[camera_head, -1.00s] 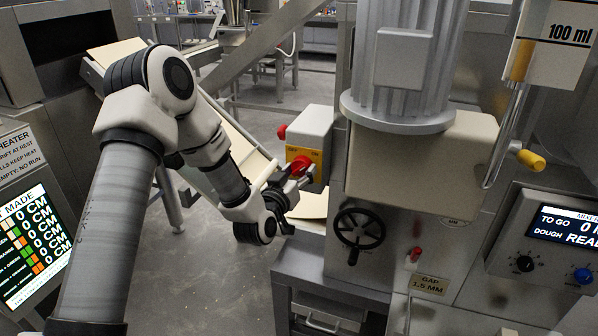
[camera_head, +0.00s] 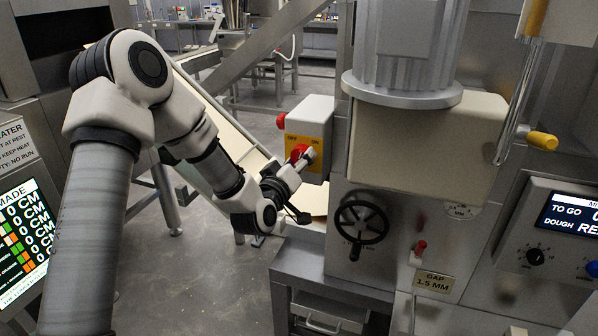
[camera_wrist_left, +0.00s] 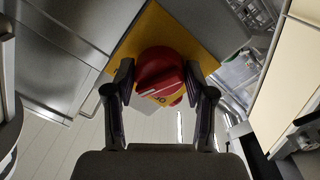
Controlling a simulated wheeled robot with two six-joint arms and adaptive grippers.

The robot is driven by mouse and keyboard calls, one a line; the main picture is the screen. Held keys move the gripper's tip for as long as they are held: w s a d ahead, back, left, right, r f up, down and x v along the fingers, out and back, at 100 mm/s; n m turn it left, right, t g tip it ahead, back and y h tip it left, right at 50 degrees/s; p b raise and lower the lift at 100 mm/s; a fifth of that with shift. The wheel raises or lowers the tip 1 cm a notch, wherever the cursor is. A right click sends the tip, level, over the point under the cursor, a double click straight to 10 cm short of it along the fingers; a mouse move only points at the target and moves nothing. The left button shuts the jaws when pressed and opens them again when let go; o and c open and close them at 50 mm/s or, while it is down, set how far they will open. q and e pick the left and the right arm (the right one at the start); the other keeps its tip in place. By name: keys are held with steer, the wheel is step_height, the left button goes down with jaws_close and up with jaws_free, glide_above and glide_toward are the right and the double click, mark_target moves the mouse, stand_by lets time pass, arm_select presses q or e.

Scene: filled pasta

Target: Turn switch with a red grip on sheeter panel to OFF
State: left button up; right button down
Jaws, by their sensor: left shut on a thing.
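The switch with a red grip (camera_head: 298,153) sits on the yellow front plate (camera_head: 304,146) of a small white box (camera_head: 311,112). My left gripper (camera_head: 300,162) is at the switch, shut on its red grip. In the left wrist view the red grip (camera_wrist_left: 160,72) lies between the two fingers of the left gripper (camera_wrist_left: 161,92), against the yellow plate (camera_wrist_left: 197,42). The lettering on the plate reads OFF on the left and ON on the right in the head view, though it is small. The exact angle of the grip is hard to tell. My right gripper is not in view.
A red button (camera_head: 281,121) is on the box's left side. A black handwheel (camera_head: 361,223) and a small red-tipped lever (camera_head: 420,248) are on the machine below right. A sloping conveyor (camera_head: 222,121) runs behind my left arm.

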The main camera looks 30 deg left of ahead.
arm_select(q)
steer(key=n+b, duration=0.8)
steer(key=shift+f+n+y, duration=0.1)
steer(key=shift+n+y, duration=0.3)
steer(key=shift+d+r+n+y+b, duration=0.1)
steer(key=shift+n+y+b, duration=0.05)
steer(key=shift+n+b, duration=0.9)
steer(key=shift+r+n+y+b, duration=0.15)
steer(key=shift+n+b, duration=0.45)
steer(key=shift+n, duration=0.75)
steer(key=o, duration=1.2)
steer(key=shift+s, duration=0.1)
steer(key=v, duration=0.7)
steer(key=shift+s, duration=0.1)
